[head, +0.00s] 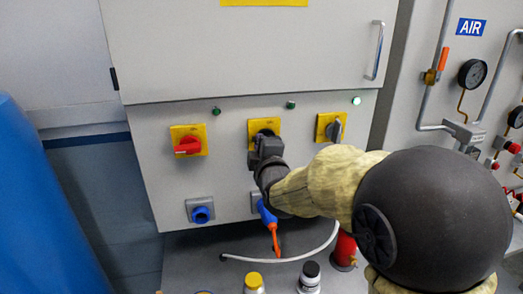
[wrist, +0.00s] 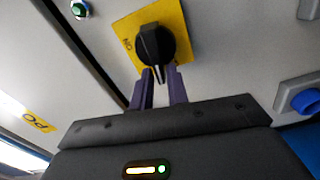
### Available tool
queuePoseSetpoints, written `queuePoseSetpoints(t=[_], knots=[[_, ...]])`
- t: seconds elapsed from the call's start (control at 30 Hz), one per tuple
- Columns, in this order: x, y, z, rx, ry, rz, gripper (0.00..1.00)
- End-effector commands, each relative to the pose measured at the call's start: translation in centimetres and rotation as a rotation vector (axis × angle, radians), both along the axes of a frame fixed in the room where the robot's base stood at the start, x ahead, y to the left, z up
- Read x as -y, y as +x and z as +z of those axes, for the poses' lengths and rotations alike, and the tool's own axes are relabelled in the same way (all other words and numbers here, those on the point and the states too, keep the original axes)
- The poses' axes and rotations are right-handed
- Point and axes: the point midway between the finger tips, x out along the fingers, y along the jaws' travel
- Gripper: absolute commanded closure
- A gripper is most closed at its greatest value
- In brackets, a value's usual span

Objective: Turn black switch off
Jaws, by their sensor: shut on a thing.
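The black switch (wrist: 153,45) is a rotary knob on a square yellow plate (wrist: 180,20), seen at the top middle of the wrist view. In the head view its yellow plate (head: 257,126) is the middle one of three on the grey cabinet, and my gripper mostly hides the knob. My gripper (wrist: 158,76) has its two purple fingers at the lower part of the knob, one on each side, shut on it. My gripper also shows in the head view (head: 264,140), right at the middle plate.
A red switch (head: 188,145) is to the left and a grey-black switch (head: 335,129) to the right. Blue sockets (head: 200,212) sit below. The right lamp (head: 356,101) glows brightly. A hose (head: 300,257), bottles (head: 309,276) and a red cylinder (head: 345,250) stand below.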

Motion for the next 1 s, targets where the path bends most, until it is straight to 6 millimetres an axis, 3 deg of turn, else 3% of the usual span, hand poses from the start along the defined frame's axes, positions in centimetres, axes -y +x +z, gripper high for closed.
queuePoseSetpoints(t=[0.3, 0.8, 0.83, 0.9, 1.0], knots=[[-0.10, -0.03, -0.51, 0.038, -0.139, 0.001, 1.00], [-0.09, -0.03, -0.54, 0.043, -0.164, 0.001, 1.00], [-0.09, -0.03, -0.55, 0.043, -0.164, 0.001, 0.80], [-0.09, -0.03, -0.54, 0.044, -0.163, 0.001, 0.66], [-0.08, -0.02, -0.51, 0.044, -0.163, 0.001, 0.62]])
